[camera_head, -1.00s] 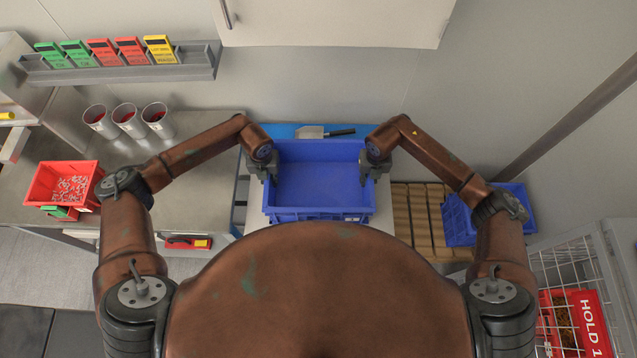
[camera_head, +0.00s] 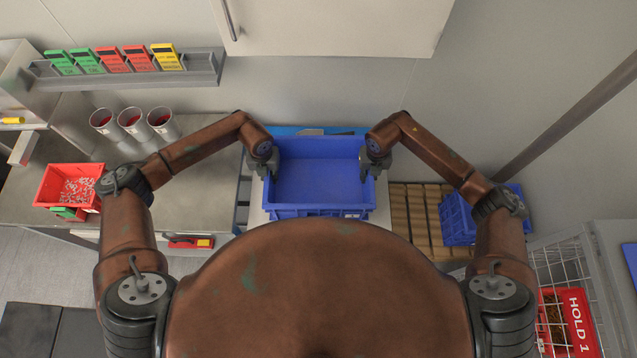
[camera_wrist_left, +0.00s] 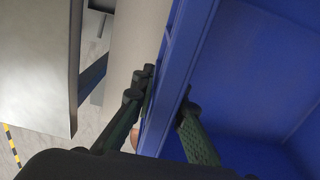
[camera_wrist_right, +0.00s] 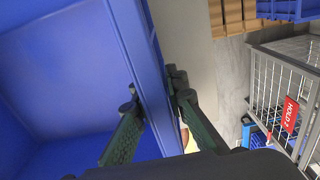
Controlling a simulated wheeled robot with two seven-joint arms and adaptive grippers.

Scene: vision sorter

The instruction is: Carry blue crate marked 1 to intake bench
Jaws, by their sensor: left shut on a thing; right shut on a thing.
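A blue crate (camera_head: 318,180) with an empty-looking inside is in front of my body in the head view. A small white mark shows on its near wall, too small to read. My left gripper (camera_head: 266,172) is shut on the crate's left wall, and my right gripper (camera_head: 375,170) on its right wall. In the left wrist view the fingers (camera_wrist_left: 165,115) straddle the crate wall (camera_wrist_left: 185,60); in the right wrist view they (camera_wrist_right: 155,115) do likewise (camera_wrist_right: 140,60). A pale surface (camera_head: 378,212) lies below the crate; I cannot tell the gap. Which surface is the intake bench is unclear.
A grey bench (camera_head: 200,205) on the left bears a red bin (camera_head: 50,190) and cups (camera_head: 132,122). A slatted wooden pallet (camera_head: 410,215) with another blue crate (camera_head: 458,220) is at right. A wire cage (camera_head: 562,265) stands at the lower right. A wall cabinet (camera_head: 330,25) is at the back.

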